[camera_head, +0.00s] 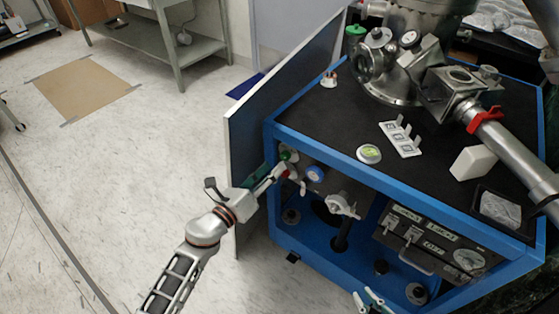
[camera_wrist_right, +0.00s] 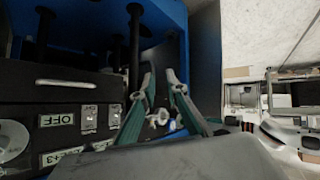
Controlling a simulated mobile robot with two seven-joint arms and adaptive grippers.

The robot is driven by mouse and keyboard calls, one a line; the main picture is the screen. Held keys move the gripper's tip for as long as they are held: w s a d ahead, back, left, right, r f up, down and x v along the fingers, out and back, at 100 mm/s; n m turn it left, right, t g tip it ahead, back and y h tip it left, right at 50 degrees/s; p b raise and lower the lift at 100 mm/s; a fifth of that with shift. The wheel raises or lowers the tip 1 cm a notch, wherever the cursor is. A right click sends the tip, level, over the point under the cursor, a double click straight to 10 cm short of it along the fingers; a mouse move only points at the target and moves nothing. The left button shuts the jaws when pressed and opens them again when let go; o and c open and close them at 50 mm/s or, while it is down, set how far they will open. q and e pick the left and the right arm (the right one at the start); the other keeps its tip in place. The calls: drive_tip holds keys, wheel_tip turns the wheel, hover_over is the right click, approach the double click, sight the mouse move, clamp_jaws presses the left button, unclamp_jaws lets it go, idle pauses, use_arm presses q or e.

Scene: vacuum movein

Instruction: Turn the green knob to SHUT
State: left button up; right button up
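The green knob (camera_head: 287,155) sits at the upper left corner of the blue cart's front. My left gripper (camera_head: 284,172) reaches that corner from the left, with its fingertips right beside or on the knob. The fingers partly cover the knob, so I cannot tell whether they touch or grip it. A small red part shows by the fingertips. Any SHUT marking is too small or hidden. My right gripper (camera_head: 370,297) is low at the bottom edge of the head view. In the right wrist view its two fingers (camera_wrist_right: 160,78) stand apart with nothing held between them.
The blue-framed cart (camera_head: 400,255) carries metal vacuum parts and a red handle (camera_head: 484,119) on top. A blue-rimmed gauge (camera_head: 315,174) and a metal valve (camera_head: 342,206) are right of the knob. A control panel (camera_head: 430,240) is lower right.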

sight(283, 157)
use_arm(q)
drive_tip(key=shift+b+x, duration=0.35)
drive_tip(key=shift+x, duration=2.05)
clamp_jaws()
